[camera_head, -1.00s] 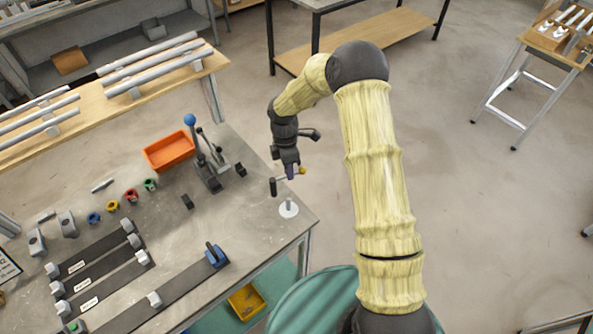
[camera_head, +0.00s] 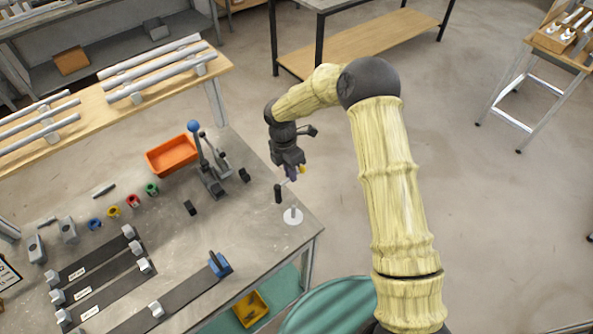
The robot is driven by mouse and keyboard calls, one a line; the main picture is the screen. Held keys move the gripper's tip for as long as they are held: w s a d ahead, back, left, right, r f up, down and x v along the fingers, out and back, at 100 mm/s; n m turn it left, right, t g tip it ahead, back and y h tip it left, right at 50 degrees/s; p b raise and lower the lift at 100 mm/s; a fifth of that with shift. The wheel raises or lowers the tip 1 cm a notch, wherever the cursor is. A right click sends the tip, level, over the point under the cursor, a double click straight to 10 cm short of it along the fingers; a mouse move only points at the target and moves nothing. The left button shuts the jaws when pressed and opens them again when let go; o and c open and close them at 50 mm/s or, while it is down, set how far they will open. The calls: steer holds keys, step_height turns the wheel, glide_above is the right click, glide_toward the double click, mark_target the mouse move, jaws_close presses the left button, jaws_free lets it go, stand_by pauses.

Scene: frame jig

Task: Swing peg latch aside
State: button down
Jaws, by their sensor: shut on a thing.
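My gripper (camera_head: 292,174) is above the right end of the grey bench. A blue block with a dark upright lever (camera_head: 219,264), which may be the peg latch, sits at the end of a dark strip on the bench. It is left of and below my gripper in the picture, well apart from it. Which part is the latch, I cannot tell for sure.
A white round stand with a short post (camera_head: 292,216) is just below the tool in the picture. A blue-knobbed lever clamp (camera_head: 210,165) and an orange bin (camera_head: 172,155) stand to the left. Coloured rings and dark strips (camera_head: 105,292) fill the bench's left part.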

steer(key=shift+a+r, duration=0.1)
steer(key=c, duration=1.5)
jaws_free()
step_height(320, 180, up, 17)
steer(key=w+a+b, duration=0.2)
steer(key=b, duration=0.1)
steer(key=shift+w+a, duration=0.15)
steer(key=shift+w, duration=0.05)
steer(key=s+d+f+m+t, duration=0.1)
steer(key=s+d+m+t, duration=0.1)
steer(key=s+d+m, duration=0.8)
steer(key=s+d+f+m+t+y, duration=0.1)
steer(key=s+d+m+t, duration=0.1)
steer(key=s+d+m, duration=0.8)
steer(key=d+m, duration=0.5)
steer(key=m, duration=0.1)
steer(key=shift+s+f+m+y, duration=0.25)
steer(key=shift+m+y, duration=0.05)
steer(key=shift+m, duration=0.1)
